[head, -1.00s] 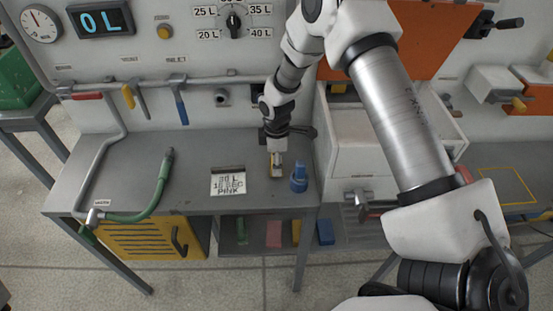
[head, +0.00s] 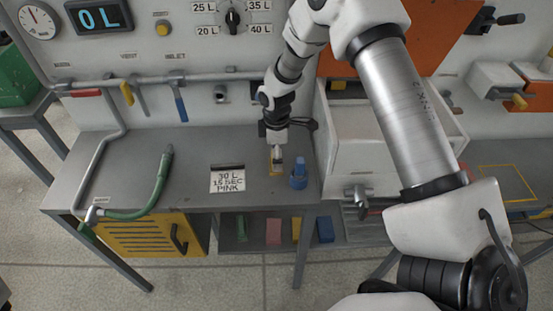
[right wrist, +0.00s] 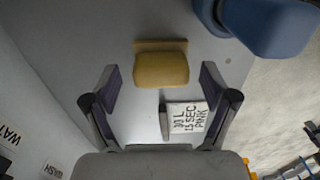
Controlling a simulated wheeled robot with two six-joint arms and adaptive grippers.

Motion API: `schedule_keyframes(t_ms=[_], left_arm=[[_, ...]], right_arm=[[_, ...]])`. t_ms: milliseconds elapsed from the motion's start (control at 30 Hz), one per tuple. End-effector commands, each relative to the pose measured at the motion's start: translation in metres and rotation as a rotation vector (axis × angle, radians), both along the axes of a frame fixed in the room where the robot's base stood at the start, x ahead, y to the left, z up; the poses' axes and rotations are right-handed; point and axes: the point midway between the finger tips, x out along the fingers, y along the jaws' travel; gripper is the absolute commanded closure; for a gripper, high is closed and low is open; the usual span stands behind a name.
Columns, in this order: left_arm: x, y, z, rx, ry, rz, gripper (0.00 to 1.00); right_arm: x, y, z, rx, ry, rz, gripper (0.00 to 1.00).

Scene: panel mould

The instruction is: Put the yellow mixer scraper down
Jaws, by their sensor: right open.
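The yellow mixer scraper (head: 275,169) is on the grey bench top, below my right gripper (head: 277,147) in the head view. In the right wrist view the yellow block of the scraper (right wrist: 162,69) shows between and slightly beyond the fingertips. My right gripper (right wrist: 161,84) is open there, with a clear gap between each finger and the yellow block. A thin grey bar (right wrist: 163,122) shows nearer the palm; I cannot tell whether it belongs to the scraper. My left gripper is out of view.
A white card (head: 228,179) reading "30 L 15 SEC PINK" lies to the left. A green hose (head: 152,195) is farther left. The bench (head: 200,150) between hose and card is clear.

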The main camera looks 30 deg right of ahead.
Motion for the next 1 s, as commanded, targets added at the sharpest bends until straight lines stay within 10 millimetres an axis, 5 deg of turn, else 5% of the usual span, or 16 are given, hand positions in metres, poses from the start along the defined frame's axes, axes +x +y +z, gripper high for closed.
schedule_keyframes(t_ms=[400, 1000], left_arm=[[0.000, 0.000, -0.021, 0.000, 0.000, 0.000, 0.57], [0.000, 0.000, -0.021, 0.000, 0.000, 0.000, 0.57]], right_arm=[[0.001, 0.000, 0.092, -0.001, -0.003, 0.001, 0.15], [0.000, 0.000, 0.098, -0.001, -0.001, 0.001, 0.15]])
